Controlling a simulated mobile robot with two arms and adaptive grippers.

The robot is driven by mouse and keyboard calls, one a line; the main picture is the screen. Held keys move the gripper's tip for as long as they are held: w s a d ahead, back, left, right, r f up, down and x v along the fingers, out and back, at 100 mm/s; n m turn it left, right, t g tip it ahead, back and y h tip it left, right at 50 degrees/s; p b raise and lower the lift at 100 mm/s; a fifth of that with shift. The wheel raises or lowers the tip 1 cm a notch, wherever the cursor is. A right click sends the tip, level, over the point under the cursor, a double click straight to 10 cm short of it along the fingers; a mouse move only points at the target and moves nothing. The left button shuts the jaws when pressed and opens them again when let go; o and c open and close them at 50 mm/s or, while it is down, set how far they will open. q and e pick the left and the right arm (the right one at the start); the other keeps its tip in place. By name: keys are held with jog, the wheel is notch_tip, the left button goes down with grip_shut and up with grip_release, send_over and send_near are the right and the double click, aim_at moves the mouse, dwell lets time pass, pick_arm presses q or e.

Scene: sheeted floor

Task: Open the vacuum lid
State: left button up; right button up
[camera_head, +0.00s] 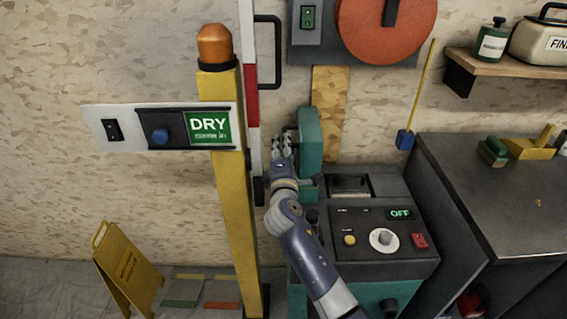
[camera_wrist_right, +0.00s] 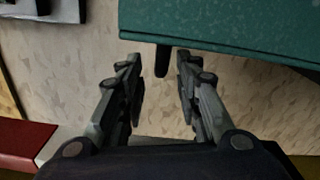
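The vacuum is a teal and dark grey machine with a control panel (camera_head: 370,240) reading OFF. A teal panel that looks like its lid (camera_head: 310,137) stands upright at the machine's back left. A dark recessed part (camera_head: 349,185) shows on the machine's top. My right gripper (camera_head: 280,145) is just left of the teal panel, fingers pointing up. My left gripper is out of view.
A yellow post (camera_head: 235,200) with an orange lamp and a DRY sign stands left of my right arm. A red and white bar (camera_head: 251,100) is close beside the gripper. A dark workbench (camera_head: 490,190) is at right. A yellow floor sign (camera_head: 127,270) stands lower left.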

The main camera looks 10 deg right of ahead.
jog(key=v, duration=0.7)
jog(key=shift+s+a, duration=0.15)
jog(key=shift+s, duration=0.2)
